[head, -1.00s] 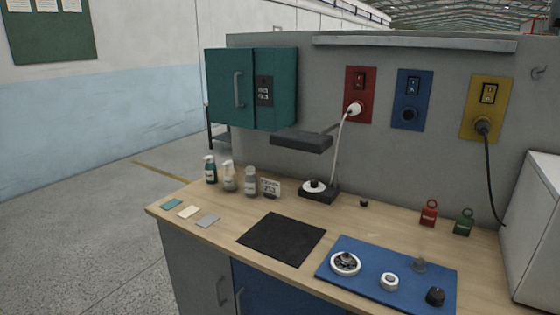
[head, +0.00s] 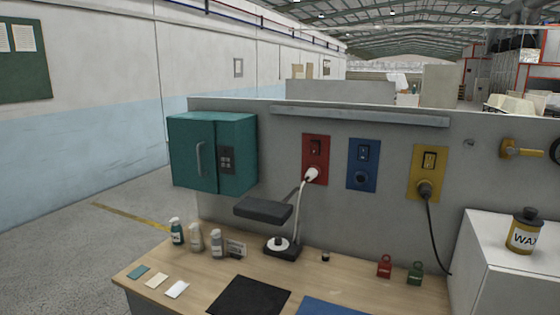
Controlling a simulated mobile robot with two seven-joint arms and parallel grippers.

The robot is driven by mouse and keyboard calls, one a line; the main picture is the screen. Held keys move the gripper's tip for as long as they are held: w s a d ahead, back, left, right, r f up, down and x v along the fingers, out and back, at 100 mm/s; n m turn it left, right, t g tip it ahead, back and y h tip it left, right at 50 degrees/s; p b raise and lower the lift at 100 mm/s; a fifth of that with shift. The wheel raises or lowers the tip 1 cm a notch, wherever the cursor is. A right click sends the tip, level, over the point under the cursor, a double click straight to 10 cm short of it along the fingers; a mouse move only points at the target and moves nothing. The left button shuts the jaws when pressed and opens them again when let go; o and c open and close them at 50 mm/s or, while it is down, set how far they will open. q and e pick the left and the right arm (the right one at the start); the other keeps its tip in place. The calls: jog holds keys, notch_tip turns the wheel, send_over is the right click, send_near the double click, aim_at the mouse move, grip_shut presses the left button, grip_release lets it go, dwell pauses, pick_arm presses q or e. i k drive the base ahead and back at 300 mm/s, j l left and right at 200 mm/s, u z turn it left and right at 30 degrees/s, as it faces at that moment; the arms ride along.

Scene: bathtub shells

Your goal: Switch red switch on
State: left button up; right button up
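The red switch plate (head: 323,170) is mounted on the grey panel above the workbench. It has a dark rocker switch (head: 316,147) in its upper part and a white plug (head: 311,175) in the socket below. I cannot tell the rocker's position at this size. The plug's white cord runs down to a lamp-like device (head: 283,247) with a dark flat head (head: 263,210). Blue (head: 363,164) and yellow (head: 428,173) switch plates hang to the right of the red one. Neither of my grippers is in view.
A teal cabinet (head: 212,152) with a keypad is on the panel's left. Bottles (head: 196,237) stand on the wooden bench (head: 330,272). Red (head: 384,266) and green (head: 414,273) tags stand at right. A white cabinet (head: 510,262) with a wax can (head: 524,232) is at far right.

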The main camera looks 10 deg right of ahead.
aim_at(314, 145)
jog(key=i+j, duration=0.2)
jog(key=j, duration=0.15)
jog(key=i+j+z, duration=0.1)
jog(key=i+j, duration=0.25)
jog(key=j, duration=0.3)
jog(key=i+j+z, duration=0.15)
jog(key=j, duration=0.2)
jog(key=i+j, duration=0.2)
jog(key=j, duration=0.15)
jog(key=i+j+z, duration=0.1)
jog(key=j, duration=0.3)
jog(key=i+j, duration=0.2)
jog(key=j, duration=0.15)
jog(key=i+j+z, duration=0.1)
jog(key=j, duration=0.3)
jog(key=i, duration=0.05)
